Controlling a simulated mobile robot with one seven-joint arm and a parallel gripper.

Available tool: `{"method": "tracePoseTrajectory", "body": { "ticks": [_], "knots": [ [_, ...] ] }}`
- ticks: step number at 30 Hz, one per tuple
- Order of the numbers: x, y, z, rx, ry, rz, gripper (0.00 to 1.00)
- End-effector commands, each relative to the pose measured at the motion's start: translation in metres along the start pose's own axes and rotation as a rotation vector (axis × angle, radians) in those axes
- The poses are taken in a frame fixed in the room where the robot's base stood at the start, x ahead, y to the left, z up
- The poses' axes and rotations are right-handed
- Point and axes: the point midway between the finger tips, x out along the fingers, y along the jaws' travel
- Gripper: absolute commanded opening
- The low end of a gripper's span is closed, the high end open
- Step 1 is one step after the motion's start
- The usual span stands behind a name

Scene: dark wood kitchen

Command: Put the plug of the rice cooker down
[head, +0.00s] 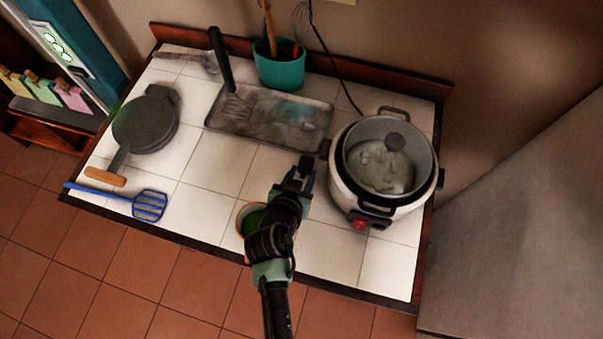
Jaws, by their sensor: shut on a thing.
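The rice cooker (345,191) is a white, round appliance with a glass lid and a red switch, at the right of the tiled counter. A dark cord (334,66) runs from behind it up the wall and out of the top of the picture. My gripper (305,172) is over the counter, just left of the rice cooker. It is shut on a small dark piece, which looks like the plug (306,161). The fingers hide part of it, and I cannot tell whether it touches the counter.
A metal tray (225,122) with a black spatula lies behind my gripper. A teal utensil pot (280,73) stands at the back. A grey round pan (145,124) and a blue slotted turner (149,205) lie left. An orange-rimmed bowl (240,219) is partly behind my arm. Tiles left of centre are clear.

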Motion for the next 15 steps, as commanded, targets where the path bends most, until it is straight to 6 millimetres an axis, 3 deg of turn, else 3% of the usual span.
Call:
{"method": "tracePoseTrajectory", "body": {
  "ticks": [8,9,13,15],
  "knots": [
    [0.0049,-0.0001,0.0069,0.000,0.000,0.000,0.00],
    [0.0044,0.0000,0.0063,0.000,0.000,0.000,0.45],
    [0.0042,0.0000,0.0061,0.000,-0.001,0.000,0.68],
    [0.0042,0.0000,0.0061,0.000,-0.001,0.000,0.71]
  ]
}}
